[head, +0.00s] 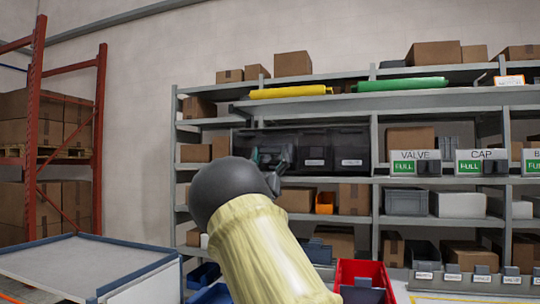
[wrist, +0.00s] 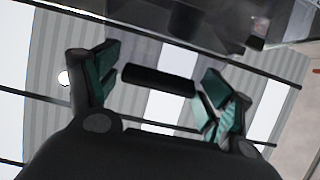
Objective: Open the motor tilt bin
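A row of dark, translucent tilt bins (head: 351,146) sits on the middle shelf in the head view. Each visible bin has a small white label, too small to read, so I cannot tell which is the motor bin. My gripper (head: 272,157) is in front of the left part of the row and hides part of it. In the wrist view my gripper (wrist: 160,70) is open, its green-padded fingers wide apart. A black bar (wrist: 158,80), which looks like a bin handle, shows between the fingers with a gap at each side. Dark bin surface (wrist: 200,18) shows above it.
A grey shelf rack (head: 375,120) holds cardboard boxes and yellow and green rolls. Signs for VALVE (head: 416,162) and CAP (head: 481,162) stand to the right. A red bin (head: 362,272) and a grey-white cart top (head: 85,265) are low in front.

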